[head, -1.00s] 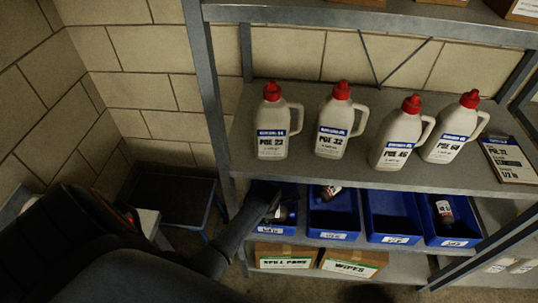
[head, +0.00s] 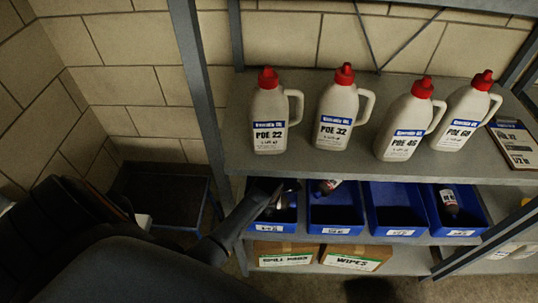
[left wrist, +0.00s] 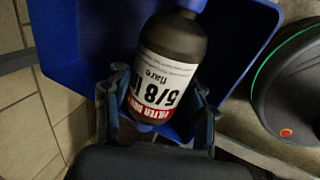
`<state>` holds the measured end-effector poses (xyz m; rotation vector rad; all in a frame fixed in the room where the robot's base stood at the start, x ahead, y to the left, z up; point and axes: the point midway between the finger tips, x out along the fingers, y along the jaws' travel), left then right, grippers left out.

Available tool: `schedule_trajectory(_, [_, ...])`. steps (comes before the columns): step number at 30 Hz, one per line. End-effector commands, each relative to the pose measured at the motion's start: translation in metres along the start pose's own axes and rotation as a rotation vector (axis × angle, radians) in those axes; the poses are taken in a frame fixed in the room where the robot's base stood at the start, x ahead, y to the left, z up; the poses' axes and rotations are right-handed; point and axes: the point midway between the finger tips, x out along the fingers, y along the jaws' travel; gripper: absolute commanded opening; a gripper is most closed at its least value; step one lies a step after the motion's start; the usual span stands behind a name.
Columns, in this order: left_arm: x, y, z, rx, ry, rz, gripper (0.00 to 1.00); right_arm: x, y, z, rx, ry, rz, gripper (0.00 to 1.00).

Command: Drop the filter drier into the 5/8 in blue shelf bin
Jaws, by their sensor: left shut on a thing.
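The filter drier (left wrist: 170,65) is a dark cylinder with a white and red label reading 5/8 in flare. In the left wrist view it lies between the two fingers of my left gripper (left wrist: 155,112), which is shut on it. A blue bin (left wrist: 85,35) surrounds its far end. In the head view my left gripper (head: 282,192) is at the leftmost blue shelf bin (head: 272,228), over its opening. The drier is mostly hidden there by the gripper and shadow. The bin labels are too small to read surely. My right gripper is not in view.
Three more blue bins stand to the right: one (head: 335,215) holds a bottle-like drier (head: 327,187), one (head: 396,214) looks empty, one (head: 470,222) holds another. A shelf (head: 300,168) with several white oil jugs (head: 335,118) overhangs them. Boxes (head: 356,258) sit below.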

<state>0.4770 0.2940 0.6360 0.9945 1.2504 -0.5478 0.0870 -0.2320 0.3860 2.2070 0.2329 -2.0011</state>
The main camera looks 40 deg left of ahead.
Motion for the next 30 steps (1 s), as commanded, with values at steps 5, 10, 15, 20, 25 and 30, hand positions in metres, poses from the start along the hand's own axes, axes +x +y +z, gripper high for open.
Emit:
schedule_trajectory(5, [0.005, -0.001, 0.000, -0.002, 0.000, 0.002, 0.07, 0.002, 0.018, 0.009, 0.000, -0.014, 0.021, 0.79])
schedule_trajectory(10, [0.008, -0.001, 0.001, -0.001, -0.001, 0.003, 0.07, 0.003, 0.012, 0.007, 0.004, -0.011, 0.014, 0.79])
schedule_trajectory(15, [0.009, -0.002, 0.000, -0.001, 0.000, 0.001, 0.79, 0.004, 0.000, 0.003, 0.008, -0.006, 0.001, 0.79])
schedule_trajectory(20, [0.009, -0.002, 0.000, 0.000, 0.000, 0.001, 0.79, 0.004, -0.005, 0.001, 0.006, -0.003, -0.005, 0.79])
schedule_trajectory(25, [0.007, -0.002, 0.000, 0.000, 0.000, 0.001, 0.79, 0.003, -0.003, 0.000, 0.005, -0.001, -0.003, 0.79])
schedule_trajectory(30, [-0.009, 0.003, 0.000, 0.002, -0.001, 0.004, 0.79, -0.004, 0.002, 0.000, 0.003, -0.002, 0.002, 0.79])
